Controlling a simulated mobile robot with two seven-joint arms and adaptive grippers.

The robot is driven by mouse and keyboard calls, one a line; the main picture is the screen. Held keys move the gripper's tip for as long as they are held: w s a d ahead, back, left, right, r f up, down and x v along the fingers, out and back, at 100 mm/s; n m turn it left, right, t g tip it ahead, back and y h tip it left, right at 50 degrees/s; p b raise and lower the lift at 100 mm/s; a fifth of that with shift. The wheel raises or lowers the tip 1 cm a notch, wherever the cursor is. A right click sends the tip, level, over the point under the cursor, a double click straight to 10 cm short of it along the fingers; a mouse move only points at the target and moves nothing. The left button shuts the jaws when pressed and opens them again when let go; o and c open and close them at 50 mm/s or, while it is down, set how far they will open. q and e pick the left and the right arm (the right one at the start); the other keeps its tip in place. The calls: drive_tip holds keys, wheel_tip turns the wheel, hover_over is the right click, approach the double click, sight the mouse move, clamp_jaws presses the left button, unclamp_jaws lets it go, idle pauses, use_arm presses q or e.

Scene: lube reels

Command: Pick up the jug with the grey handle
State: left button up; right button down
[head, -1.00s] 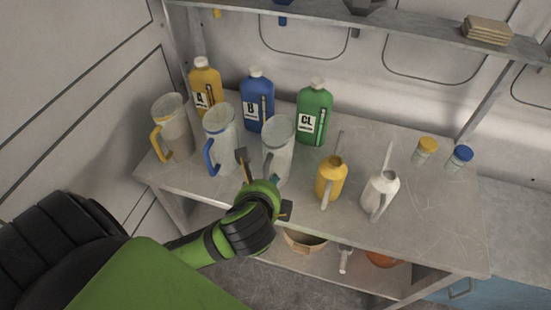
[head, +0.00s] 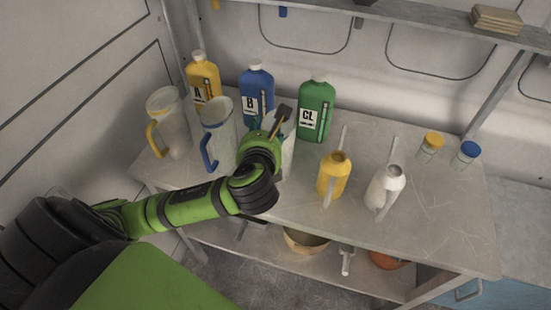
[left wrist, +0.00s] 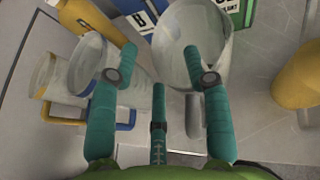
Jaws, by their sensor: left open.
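The jug with the grey handle (head: 288,158) is a translucent jug standing on the table, mostly hidden behind my left gripper (head: 268,124) in the head view. In the left wrist view the jug (left wrist: 223,62) shows its round open rim from above, with the grey handle (left wrist: 193,118) on the near side. My left gripper (left wrist: 160,55) is open, its teal fingers spread above the jug. One finger overlaps the jug's rim and the other is by its left side. I cannot tell whether they touch it. My right gripper is not in view.
A blue-handled jug (head: 217,130) and a yellow-handled jug (head: 168,120) stand to the left. Yellow (head: 203,80), blue (head: 256,90) and green (head: 316,112) bottles stand behind. A yellow can (head: 333,178) and a white can (head: 384,190) stand to the right.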

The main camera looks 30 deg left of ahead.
sight(264, 124)
use_arm(q)
drive_tip(key=shift+w+a+f, duration=0.1)
drive_tip(key=shift+w+a, duration=0.2)
drive_tip(key=p+x, duration=0.1)
drive_tip(key=x, duration=0.2)
drive_tip(key=shift+w+a+f, duration=0.15)
drive_tip(key=shift+a, duration=0.05)
drive_tip(key=shift+w+a+f, duration=0.15)
drive_tip(key=shift+w+f, duration=0.05)
drive_tip(key=shift+w, duration=0.1)
drive_tip(key=shift+c, duration=0.4)
